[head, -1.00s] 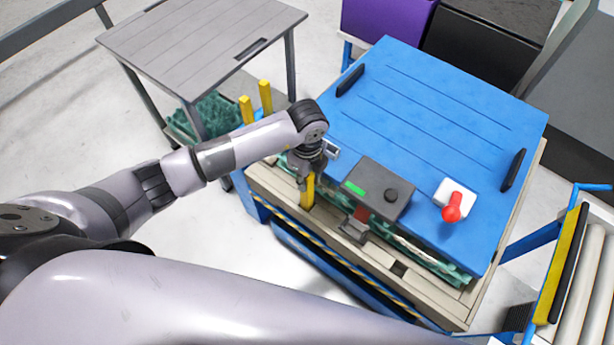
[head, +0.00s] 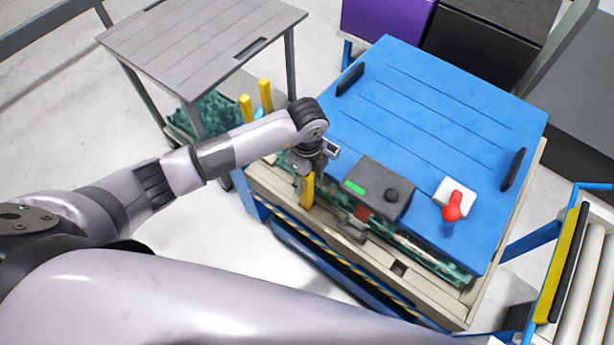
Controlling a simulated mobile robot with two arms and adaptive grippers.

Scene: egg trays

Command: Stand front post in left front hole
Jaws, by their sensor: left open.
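A yellow post (head: 307,192) stands upright at the front left corner of the beige work table (head: 349,248). My left gripper (head: 302,168) is open at the top of this post. The gripper hides the post's upper end, and I cannot tell whether the fingers touch it. The post's foot meets the table top, but the hole under it is hidden. A dark square hole (head: 398,268) shows empty in the front strip further right. Two more yellow posts (head: 247,108) (head: 265,95) stand beyond my left forearm. My right gripper is out of view.
A blue lid (head: 430,130) with black handles covers most of the table. A dark box with a green display (head: 372,187) and a red-knobbed lever (head: 453,208) are near its front. A grey table (head: 200,45) stands at the back left. Rollers (head: 578,275) are at the right.

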